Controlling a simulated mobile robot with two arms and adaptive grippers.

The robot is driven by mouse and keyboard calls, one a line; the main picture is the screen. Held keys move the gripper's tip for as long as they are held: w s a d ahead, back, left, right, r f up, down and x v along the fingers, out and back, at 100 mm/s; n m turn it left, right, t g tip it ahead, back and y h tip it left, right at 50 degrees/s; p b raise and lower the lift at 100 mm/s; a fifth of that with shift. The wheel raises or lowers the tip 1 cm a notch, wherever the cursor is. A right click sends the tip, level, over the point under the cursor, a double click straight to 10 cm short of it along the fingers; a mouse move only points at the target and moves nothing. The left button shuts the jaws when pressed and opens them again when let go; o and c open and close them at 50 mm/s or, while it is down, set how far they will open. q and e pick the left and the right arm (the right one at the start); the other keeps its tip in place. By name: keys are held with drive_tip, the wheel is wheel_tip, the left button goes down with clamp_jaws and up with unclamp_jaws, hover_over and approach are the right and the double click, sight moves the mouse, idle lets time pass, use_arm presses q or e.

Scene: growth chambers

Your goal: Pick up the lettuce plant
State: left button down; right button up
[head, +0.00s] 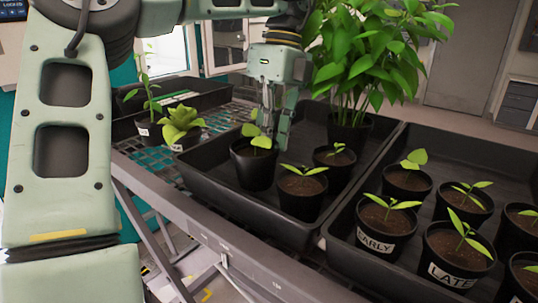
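My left gripper (275,136) points down over the middle tray, well to the right of the lettuce. Its fingers are just behind a black pot (254,172) with a small seedling (257,137). Leaves and the pot partly hide the fingertips, so I cannot tell whether they touch or hold anything. My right gripper is not in view.
The middle black tray (205,188) also holds two potted seedlings and a tall bushy plant (362,50). The right tray (343,228) holds several seedlings, some pots labelled EARLY and LATE. A taller seedling (149,95) stands beside the lettuce. The trays rest on a mesh bench (150,160).

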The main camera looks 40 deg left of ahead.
sight(270, 150)
use_arm(q)
drive_tip(key=f, duration=0.3)
drive_tip(key=shift+w+a+f+p, duration=0.3)
drive_tip(key=shift+w+f, duration=0.05)
drive_tip(key=shift+f, duration=0.2)
drive_tip(key=shift+s+d, duration=0.15)
drive_tip(key=c, duration=2)
unclamp_jaws()
drive_tip(key=shift+f, duration=0.1)
drive_tip(key=shift+r, duration=0.2)
drive_tip(key=p+v, duration=0.3)
drive_tip(key=v, duration=0.9)
drive_tip(key=shift+p, duration=0.3)
